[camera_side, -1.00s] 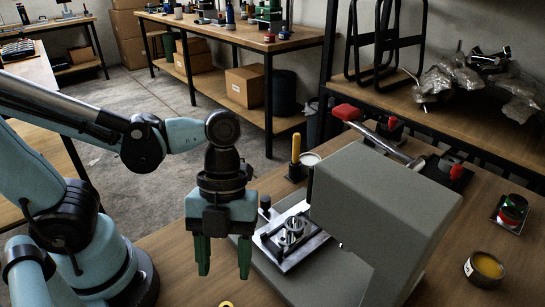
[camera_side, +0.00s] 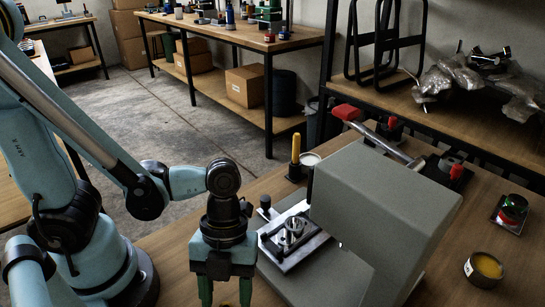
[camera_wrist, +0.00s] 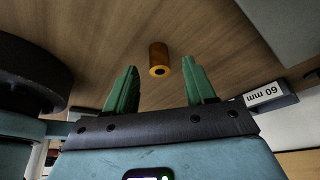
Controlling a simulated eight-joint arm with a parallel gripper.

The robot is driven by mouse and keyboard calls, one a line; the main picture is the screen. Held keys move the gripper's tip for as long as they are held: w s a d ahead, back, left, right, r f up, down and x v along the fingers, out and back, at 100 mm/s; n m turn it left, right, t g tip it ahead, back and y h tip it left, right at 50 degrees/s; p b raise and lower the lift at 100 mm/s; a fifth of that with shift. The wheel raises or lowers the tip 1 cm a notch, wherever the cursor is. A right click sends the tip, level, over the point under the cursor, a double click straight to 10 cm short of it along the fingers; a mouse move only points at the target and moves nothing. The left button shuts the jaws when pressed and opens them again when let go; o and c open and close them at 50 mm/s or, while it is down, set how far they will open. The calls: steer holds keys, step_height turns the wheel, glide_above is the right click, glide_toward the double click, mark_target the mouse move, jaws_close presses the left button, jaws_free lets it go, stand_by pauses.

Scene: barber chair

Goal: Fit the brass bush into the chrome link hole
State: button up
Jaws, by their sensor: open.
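The brass bush (camera_wrist: 160,59) is a small yellow cylinder on the wooden bench in the wrist view. It appears between and beyond the fingertips of my gripper (camera_wrist: 160,66), not gripped. In the side view my gripper (camera_side: 226,292) points down low at the front edge of the picture, its green fingers apart and their tips cut off. The bush is not clearly visible there. The chrome link (camera_side: 293,230) lies on a flat plate fixture (camera_side: 284,262) to the right of and behind my gripper. Its hole is too small to judge clearly.
A large grey press body (camera_side: 385,205) stands over the right side of the fixture. A yellow-handled tool (camera_side: 295,150) stands upright behind it. An open tin (camera_side: 484,268) sits at far right. A block marked "60 mm" (camera_wrist: 266,94) lies right of my gripper in the wrist view.

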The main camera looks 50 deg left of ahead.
steer(key=shift+s+d+f, duration=0.2)
steer(key=shift+f, duration=0.35)
jaws_close()
